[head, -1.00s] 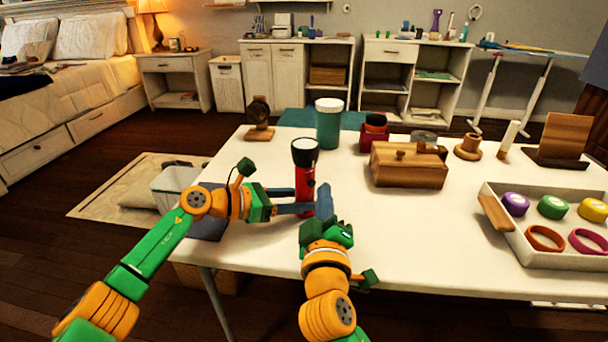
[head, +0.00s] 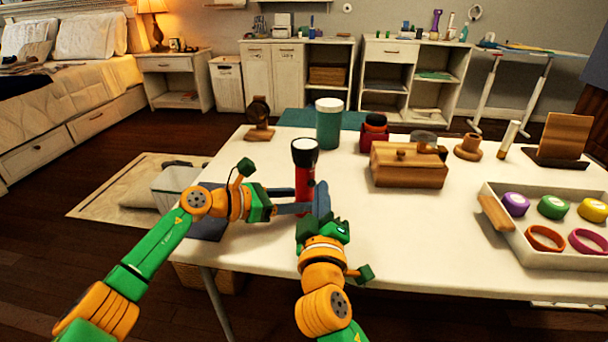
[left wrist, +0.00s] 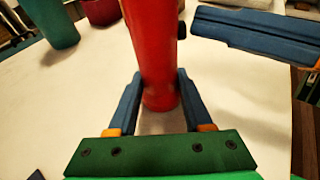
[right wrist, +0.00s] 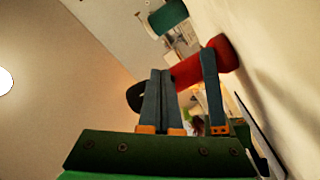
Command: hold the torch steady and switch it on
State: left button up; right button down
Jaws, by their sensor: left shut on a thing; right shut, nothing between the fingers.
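The red torch (head: 304,182) stands upright near the table's front left edge, its black head and pale lens facing up. I cannot tell whether it is lit. My left gripper (head: 302,201) is shut around its lower body; the left wrist view shows a finger on each side of the red barrel (left wrist: 155,45). A small dark button (left wrist: 181,30) is on the barrel's right side there. My right gripper (head: 322,195) is shut and empty, just right of the torch. Its fingertips (right wrist: 160,75) are close to the barrel; contact is unclear.
Behind the torch stand a green jar (head: 329,125), a red jar (head: 374,132) and a wooden box (head: 408,166). A white tray (head: 560,258) with colored rings and lids lies at the right. The middle front of the table is clear.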

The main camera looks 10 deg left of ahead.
jog(key=shift+w+a, duration=0.2)
jog(key=shift+a, duration=0.1)
dwell(0.4)
jog(key=shift+s+d+r, duration=0.1)
jog(key=shift+s+d, duration=0.15)
jog(key=shift+s, duration=0.45)
jog(key=s+d, duration=0.4)
jog(key=shift+s+d, duration=0.2)
pick_arm(q)
jog(key=o, duration=1.1)
jog(key=shift+c, duration=0.2)
